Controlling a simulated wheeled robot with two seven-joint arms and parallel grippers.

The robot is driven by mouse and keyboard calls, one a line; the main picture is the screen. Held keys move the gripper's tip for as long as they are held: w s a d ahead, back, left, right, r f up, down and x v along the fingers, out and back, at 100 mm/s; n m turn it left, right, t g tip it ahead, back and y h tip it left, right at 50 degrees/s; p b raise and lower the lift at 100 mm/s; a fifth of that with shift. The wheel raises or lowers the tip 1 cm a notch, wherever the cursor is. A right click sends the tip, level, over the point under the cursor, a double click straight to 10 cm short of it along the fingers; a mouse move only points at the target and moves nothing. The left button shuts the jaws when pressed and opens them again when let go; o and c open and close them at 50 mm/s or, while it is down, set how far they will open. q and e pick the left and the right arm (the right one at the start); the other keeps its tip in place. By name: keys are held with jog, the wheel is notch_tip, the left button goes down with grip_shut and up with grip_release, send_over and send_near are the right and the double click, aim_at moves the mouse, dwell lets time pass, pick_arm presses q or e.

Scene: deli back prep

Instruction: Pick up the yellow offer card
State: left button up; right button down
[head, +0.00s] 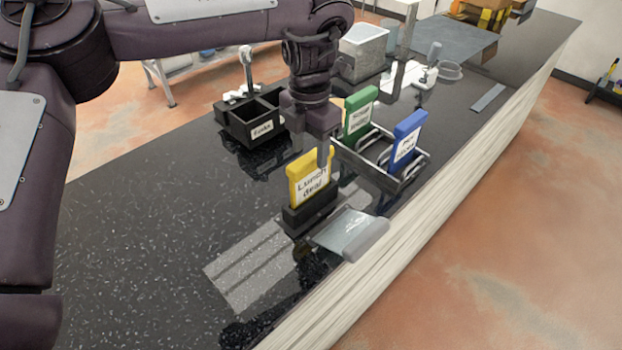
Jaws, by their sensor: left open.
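The yellow offer card (306,188), lettered "Lunch deal", stands upright in a black holder (312,214) near the counter's front edge. My left gripper (322,152) points down from above at the card's upper right. It is open, with one finger showing close to the card's top right corner. The other finger is hidden, and I cannot tell whether the finger touches the card. My right gripper is not in view.
A green card (360,112) and a blue card (408,138) stand by a metal rack (378,166) to the right. A black compartment box (250,122) is behind left. The left counter (140,210) is clear.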

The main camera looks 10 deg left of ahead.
aim_at(312, 174)
pick_arm(q)
jog(key=shift+s+f, duration=0.15)
jog(key=shift+f, duration=0.3)
jog(key=f, duration=0.1)
jog(key=f+p, duration=0.1)
jog(key=f, duration=0.1)
jog(key=f+p, duration=0.1)
jog(key=f, duration=0.1)
jog(key=shift+w+d+f, duration=0.15)
jog(key=shift+w+f, duration=0.05)
jog(key=shift+w, duration=0.15)
jog(key=shift+f, duration=0.65)
jog(key=c, duration=1.1)
